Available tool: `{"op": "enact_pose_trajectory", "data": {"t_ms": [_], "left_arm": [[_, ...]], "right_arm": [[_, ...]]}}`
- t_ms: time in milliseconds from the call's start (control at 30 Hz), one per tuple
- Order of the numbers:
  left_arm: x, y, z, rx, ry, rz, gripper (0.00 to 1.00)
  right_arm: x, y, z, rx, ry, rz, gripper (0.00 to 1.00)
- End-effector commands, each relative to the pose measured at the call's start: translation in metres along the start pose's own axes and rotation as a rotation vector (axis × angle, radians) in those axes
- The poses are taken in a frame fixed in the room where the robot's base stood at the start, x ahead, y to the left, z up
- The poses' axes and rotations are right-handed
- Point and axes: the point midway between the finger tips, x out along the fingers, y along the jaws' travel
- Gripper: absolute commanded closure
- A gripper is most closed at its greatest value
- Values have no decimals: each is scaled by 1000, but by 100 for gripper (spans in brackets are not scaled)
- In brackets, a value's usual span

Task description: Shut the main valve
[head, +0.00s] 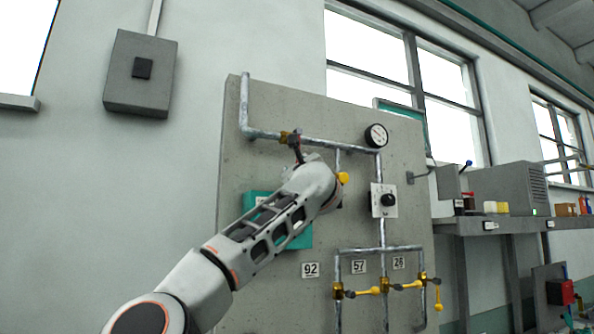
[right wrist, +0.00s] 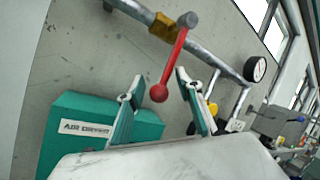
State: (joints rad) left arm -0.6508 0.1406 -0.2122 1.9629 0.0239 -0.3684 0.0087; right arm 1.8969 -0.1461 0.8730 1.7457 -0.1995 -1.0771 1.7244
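The main valve has a yellow body (head: 285,137) on the upper horizontal pipe, with a dark red lever (head: 297,149) hanging down across the pipe. In the right wrist view the yellow body (right wrist: 164,27) and the red lever (right wrist: 174,62) with its ball end show close up. My right gripper (right wrist: 158,86) is open, its two fingers on either side of the ball end, with gaps visible. In the head view the arm reaches up from the lower left and its wrist hides most of the gripper. My left gripper is in neither view.
A teal air dryer box (right wrist: 100,135) sits just below the gripper, partly behind the arm. A pressure gauge (head: 376,135) and a dark knob on a white plate (head: 384,201) are to the right. Yellow-handled valves (head: 384,286) sit lower on the panel (head: 270,105).

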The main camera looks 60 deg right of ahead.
Motion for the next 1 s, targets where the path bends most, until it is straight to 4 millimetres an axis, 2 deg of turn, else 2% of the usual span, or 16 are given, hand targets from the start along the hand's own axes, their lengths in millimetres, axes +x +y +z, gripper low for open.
{"op": "enact_pose_trajectory", "data": {"t_ms": [300,500,1000], "left_arm": [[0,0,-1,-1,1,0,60],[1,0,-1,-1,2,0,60],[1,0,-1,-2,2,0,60]], "right_arm": [[22,-32,45,1,-4,0,64],[32,-44,63,0,-3,1,64],[34,-48,68,0,-2,0,64]]}}
